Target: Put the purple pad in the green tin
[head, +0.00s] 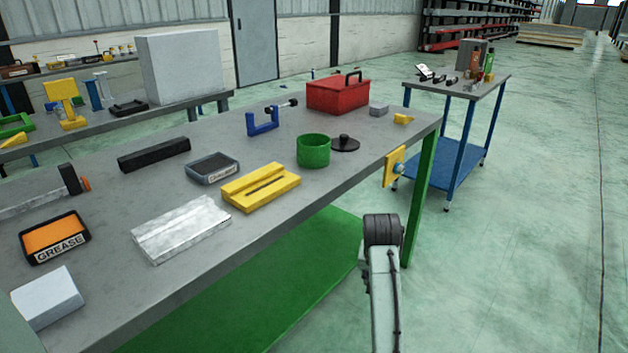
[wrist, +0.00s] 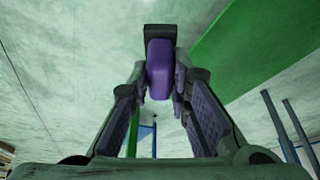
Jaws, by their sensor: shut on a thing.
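The purple pad (wrist: 158,68) is between the fingertips of my gripper (wrist: 161,84) in the wrist view, and the gripper is shut on it. The fingers hide part of its sides. The green tin (head: 313,152) stands upright and open on the workbench in the head view, near its right part. The bottom of its inside is hidden. The pad and gripper do not show in the head view; only part of my arm shows, to the right of the bench. The tin cannot be made out in the wrist view.
A dark round lid (head: 344,143) lies right beside the tin. A yellow block (head: 260,187), a blue clamp (head: 262,122) and a red toolbox (head: 338,93) are around it. A yellow plate (head: 394,167) sits at the workbench's (head: 120,185) near right edge. Open floor lies to the right.

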